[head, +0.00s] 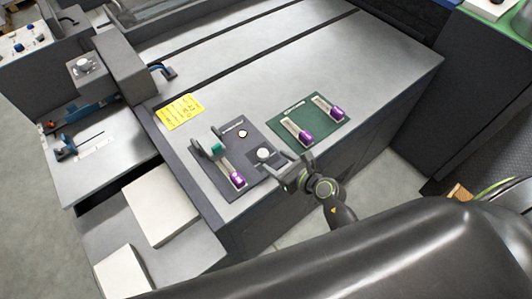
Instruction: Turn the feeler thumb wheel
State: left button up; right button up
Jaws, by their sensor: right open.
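I cannot tell for certain which part is the feeler thumb wheel. Contact with the knob cannot be made out. My left gripper is out of view.
A green plate (308,126) with two purple-ended sliders lies right of the dark plate. A yellow label (180,112) is behind it. At left stand a grey block with a round knob (83,64) and a white stack (160,206). The machine top behind is clear.

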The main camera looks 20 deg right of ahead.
aim_at(263, 154)
jog(key=shift+x, duration=3.05)
jog(key=c, duration=1)
jog(key=shift+r+p, duration=0.2)
jog(key=shift+p, duration=0.2)
jog(key=m+h+p, duration=0.1)
jog(key=m+t+h+p, duration=0.1)
jog(key=p, duration=0.1)
jog(key=shift+a+r+h, duration=0.1)
jog(key=shift+a+h, duration=0.1)
jog(key=shift+h, duration=0.1)
jog(key=shift+m+h+p, duration=0.6)
jog(key=shift+m+h, duration=0.1)
jog(key=shift+m, duration=0.1)
jog(key=shift+f+m+h, duration=0.25)
jog(key=shift+m+h, duration=0.05)
